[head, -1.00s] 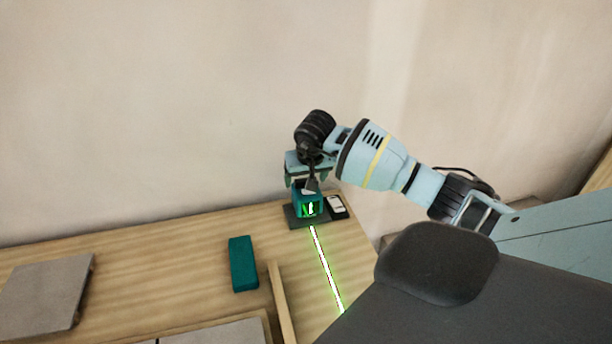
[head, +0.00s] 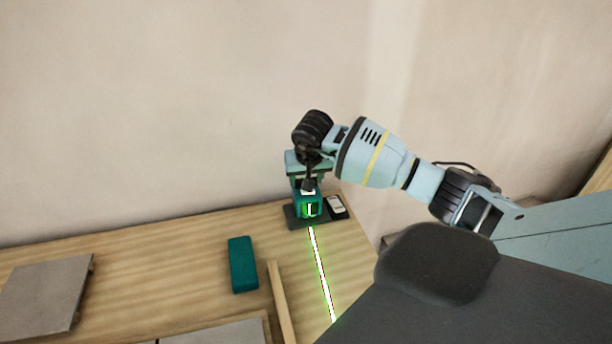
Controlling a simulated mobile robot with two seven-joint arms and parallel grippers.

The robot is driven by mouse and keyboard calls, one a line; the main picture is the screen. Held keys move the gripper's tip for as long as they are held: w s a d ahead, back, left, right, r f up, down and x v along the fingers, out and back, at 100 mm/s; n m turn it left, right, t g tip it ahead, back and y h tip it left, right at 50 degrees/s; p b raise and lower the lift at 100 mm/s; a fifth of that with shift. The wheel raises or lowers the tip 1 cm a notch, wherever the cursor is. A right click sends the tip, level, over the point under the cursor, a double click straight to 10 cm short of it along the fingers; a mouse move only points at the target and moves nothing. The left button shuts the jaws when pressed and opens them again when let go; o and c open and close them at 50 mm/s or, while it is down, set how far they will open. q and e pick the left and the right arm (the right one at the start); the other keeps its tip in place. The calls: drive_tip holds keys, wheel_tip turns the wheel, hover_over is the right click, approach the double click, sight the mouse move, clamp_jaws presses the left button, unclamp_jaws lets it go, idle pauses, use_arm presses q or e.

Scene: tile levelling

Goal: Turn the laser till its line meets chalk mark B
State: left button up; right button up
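The laser (head: 308,207) is a small teal box with a glowing green window, standing on a dark base plate (head: 293,221) at the back right of the bench. My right gripper (head: 309,185) comes down from above at the top of the laser. Its fingers are small and partly hidden, so I cannot tell if they grip it. Chalk mark B is not visible. My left gripper is not in view.
A teal block (head: 243,264) lies left of the line. A grey tile (head: 45,296) lies at the far left, another grey slab (head: 215,334) at the bottom. A small white-faced device (head: 336,207) sits right of the laser.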

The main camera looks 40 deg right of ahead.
drive_tip(key=o, duration=1)
drive_tip(key=shift+v, duration=3.9)
drive_tip(key=shift+f, duration=0.1)
